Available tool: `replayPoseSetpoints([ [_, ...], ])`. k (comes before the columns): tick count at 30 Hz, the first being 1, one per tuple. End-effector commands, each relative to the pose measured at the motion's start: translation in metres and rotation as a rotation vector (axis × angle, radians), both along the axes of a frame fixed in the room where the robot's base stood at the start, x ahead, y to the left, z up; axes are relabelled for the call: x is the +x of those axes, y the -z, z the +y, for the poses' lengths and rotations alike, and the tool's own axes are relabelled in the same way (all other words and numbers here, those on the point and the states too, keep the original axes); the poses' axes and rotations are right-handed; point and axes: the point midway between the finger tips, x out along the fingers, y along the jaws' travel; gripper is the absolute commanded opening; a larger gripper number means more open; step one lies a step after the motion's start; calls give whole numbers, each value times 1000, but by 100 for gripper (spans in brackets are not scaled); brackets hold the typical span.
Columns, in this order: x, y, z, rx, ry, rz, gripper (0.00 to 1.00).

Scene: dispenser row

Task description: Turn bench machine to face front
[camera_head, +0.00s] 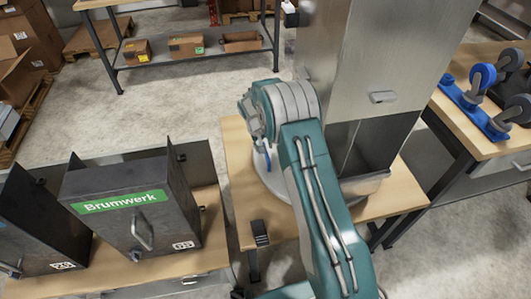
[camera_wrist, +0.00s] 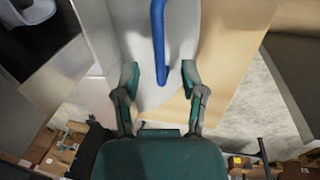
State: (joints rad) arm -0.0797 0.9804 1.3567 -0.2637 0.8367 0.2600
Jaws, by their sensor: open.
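The bench machine (camera_head: 395,60) is a tall brushed-metal cabinet on a round grey base (camera_head: 262,180) on a wooden bench. The side with a small handle (camera_head: 382,97) and an open lower bay with a tray (camera_head: 365,185) is turned towards the lower right. A blue bar (camera_head: 268,157) shows at the base's left side, partly hidden by my arm. In the wrist view my gripper (camera_wrist: 159,72) is open, with the lower end of the blue bar (camera_wrist: 157,35) between its fingers. I see a gap on both sides of the bar. My arm hides part of the machine.
Dark metal boxes, one with a green Brumwerk label (camera_head: 120,203), stand on the left bench. Blue caster parts (camera_head: 475,105) lie on the right bench. A shelf with cardboard boxes (camera_head: 187,45) stands behind. Open concrete floor lies between the shelf and the benches.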

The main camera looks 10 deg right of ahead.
Motion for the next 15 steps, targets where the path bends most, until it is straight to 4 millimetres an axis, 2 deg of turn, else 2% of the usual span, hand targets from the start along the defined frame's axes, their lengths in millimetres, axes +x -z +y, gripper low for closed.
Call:
replayPoseSetpoints([
  [3, -1, 21, -4, 0, 0, 2, 54],
  [6, -1, 33, -7, 0, -1, 2, 54],
  [15, 0, 42, -9, 0, -1, -1, 54],
])
